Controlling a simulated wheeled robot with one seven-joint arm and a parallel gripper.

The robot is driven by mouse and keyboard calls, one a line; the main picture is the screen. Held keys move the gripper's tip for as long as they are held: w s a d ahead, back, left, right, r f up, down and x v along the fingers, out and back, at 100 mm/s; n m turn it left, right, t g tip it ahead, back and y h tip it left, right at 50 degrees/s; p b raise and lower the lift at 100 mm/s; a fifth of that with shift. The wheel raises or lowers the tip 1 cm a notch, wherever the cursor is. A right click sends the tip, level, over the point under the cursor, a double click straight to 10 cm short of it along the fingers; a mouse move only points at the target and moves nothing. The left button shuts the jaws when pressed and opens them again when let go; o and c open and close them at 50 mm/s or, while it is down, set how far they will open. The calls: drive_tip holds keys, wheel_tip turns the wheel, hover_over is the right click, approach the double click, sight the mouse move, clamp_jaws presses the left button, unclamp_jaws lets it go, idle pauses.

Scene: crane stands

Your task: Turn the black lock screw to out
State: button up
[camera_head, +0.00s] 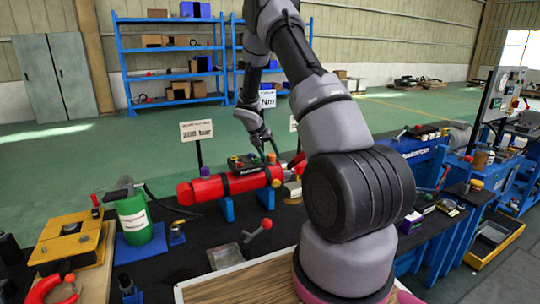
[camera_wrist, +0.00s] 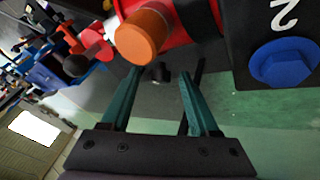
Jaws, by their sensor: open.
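A small dark knob, which looks like the black lock screw (camera_wrist: 158,71), shows in the wrist view just beyond and between my fingertips. I cannot tell whether they touch it, and I cannot read its turn setting. My gripper (camera_wrist: 160,79) is open, with its two teal fingers apart. In the head view my gripper (camera_head: 268,150) is at the right end of the red cylinder (camera_head: 208,190), close to the black block (camera_head: 244,162) on top. The lock screw cannot be made out in the head view.
An orange knob (camera_wrist: 143,38) and a blue hex cap (camera_wrist: 285,62) sit close to my fingers. A sign reading 200 bar (camera_head: 196,130) stands behind the cylinder. A green bottle (camera_head: 133,218) and a red-ended lever (camera_head: 258,229) are on the dark bench.

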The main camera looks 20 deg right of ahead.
clamp_jaws()
drive_tip(key=shift+n+y, duration=0.3)
drive_tip(key=n+y, duration=0.1)
drive_tip(key=n+t+y, duration=0.1)
drive_tip(key=n, duration=0.1)
drive_tip(key=shift+s+d+y, duration=0.15)
drive_tip(key=shift+d+y, duration=0.25)
drive_tip(key=n+y, duration=0.2)
drive_tip(key=n, duration=0.1)
drive_tip(key=n+y, duration=0.1)
drive_tip(key=y, duration=0.1)
drive_tip(key=shift+d, duration=0.25)
drive_tip(key=n+y, duration=0.2)
drive_tip(key=n, duration=0.1)
drive_tip(key=n+g+y, duration=0.1)
drive_tip(key=shift+w+d+n+y, duration=0.2)
drive_tip(key=shift+w+n+y, duration=0.1)
drive_tip(key=shift+n, duration=0.1)
drive_tip(key=n+g+y, duration=0.1)
drive_tip(key=n, duration=0.1)
drive_tip(key=n+g+y, duration=0.1)
drive_tip(key=n, duration=0.1)
drive_tip(key=shift+d+f+g, duration=0.15)
drive_tip(key=shift+g, duration=0.15)
drive_tip(key=shift+y, duration=0.3)
